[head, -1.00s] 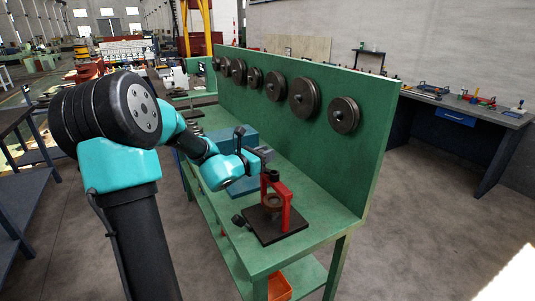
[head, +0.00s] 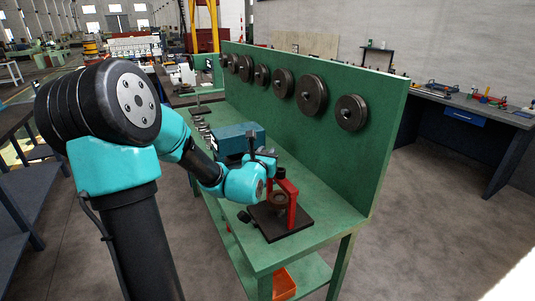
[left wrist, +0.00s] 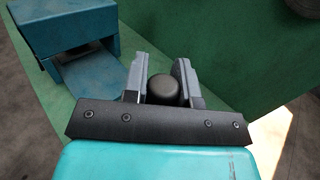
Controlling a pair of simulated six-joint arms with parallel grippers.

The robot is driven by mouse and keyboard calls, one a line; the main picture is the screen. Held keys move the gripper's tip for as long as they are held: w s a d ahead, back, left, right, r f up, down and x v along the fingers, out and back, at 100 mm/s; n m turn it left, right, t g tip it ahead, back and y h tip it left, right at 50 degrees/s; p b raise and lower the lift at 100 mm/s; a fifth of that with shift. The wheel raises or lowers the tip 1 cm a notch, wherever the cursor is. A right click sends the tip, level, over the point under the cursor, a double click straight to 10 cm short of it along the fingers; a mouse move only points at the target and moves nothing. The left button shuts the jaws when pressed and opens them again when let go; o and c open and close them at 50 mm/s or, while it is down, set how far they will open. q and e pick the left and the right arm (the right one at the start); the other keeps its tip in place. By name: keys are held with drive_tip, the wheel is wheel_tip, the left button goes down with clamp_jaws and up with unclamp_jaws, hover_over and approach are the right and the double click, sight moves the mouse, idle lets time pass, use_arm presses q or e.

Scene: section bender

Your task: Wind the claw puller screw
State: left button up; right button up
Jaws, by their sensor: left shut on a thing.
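The claw puller has a red frame (head: 291,205) and stands upright on a dark base plate (head: 267,229) on the green bench. A dark round part (head: 279,201) sits inside the frame, and the dark screw top (head: 280,173) shows above it. My left gripper (head: 267,159) is over the bench beside the puller's top, partly hidden by its own wrist. In the left wrist view its two grey fingers (left wrist: 160,68) are closed around a dark rounded knob (left wrist: 164,91). How the knob joins the screw is hidden. My right gripper is not in view.
A blue box-shaped thing (head: 232,142) stands on the bench behind my wrist. The green back panel (head: 375,105) carries several round discs (head: 312,95) and rises close behind the puller. A small dark object (head: 244,216) lies left of the base plate. An orange bin (head: 284,284) is below.

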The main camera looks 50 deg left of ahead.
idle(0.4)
use_arm(q)
drive_tip(key=o, duration=0.9)
drive_tip(key=shift+s+d, duration=0.1)
drive_tip(key=shift+s, duration=0.05)
